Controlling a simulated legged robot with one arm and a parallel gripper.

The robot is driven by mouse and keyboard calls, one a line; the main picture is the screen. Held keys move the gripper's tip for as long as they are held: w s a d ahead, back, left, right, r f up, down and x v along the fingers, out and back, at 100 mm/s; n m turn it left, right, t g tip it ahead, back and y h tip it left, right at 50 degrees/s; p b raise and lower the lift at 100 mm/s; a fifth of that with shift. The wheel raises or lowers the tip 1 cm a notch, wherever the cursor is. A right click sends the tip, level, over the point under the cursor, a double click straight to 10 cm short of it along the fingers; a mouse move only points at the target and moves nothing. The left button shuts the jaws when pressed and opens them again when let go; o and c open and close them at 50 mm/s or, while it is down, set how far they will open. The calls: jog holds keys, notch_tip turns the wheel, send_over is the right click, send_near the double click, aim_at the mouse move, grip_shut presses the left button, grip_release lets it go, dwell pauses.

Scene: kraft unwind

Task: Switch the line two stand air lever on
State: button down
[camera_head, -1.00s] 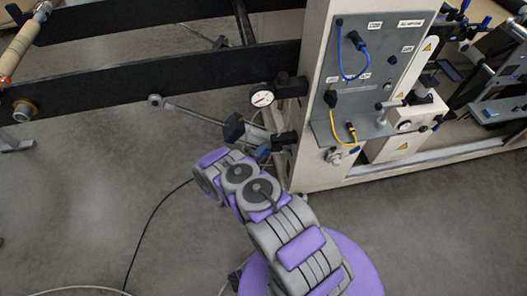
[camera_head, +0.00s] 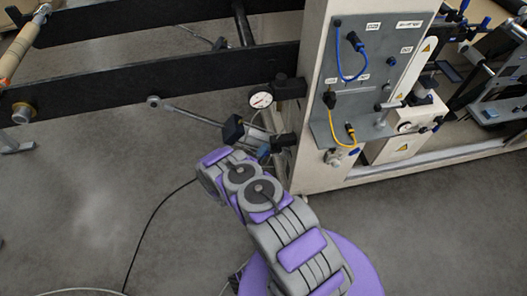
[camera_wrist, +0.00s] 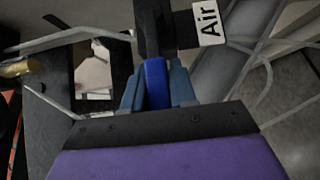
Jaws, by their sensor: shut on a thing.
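The air lever (camera_wrist: 156,88) has a blue handle and shows in the middle of the wrist view. It joins a dark valve body (camera_wrist: 153,28) beside a white tag reading "Air" (camera_wrist: 209,23). My gripper (camera_wrist: 157,82) is shut on the blue handle, with one blue-grey finger on each side. The lever is mostly hidden there by my gripper and arm.
A pale machine post (camera_head: 313,90) with a grey panel (camera_head: 370,85) of blue and yellow cables stands right of my gripper. Dark beams (camera_head: 150,76) and a thin rod (camera_head: 190,112) lie to the left. The lower-left floor is open, crossed by a cable.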

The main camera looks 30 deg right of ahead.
jog(key=shift+s+d, duration=0.1)
jog(key=shift+d, duration=0.05)
jog(key=m+y+p, duration=0.1)
jog(key=r+m+y+p, duration=0.1)
jog(key=p, duration=0.1)
jog(key=shift+s+d+r+g, duration=0.1)
jog(key=shift+d+r+g, duration=0.1)
jog(key=shift+r+g, duration=0.15)
jog(key=shift+f+g, duration=0.1)
jog(key=shift+g, duration=0.15)
jog(key=c, duration=1.3)
grip_release()
jog(key=o, duration=0.3)
jog(key=shift+d, duration=0.15)
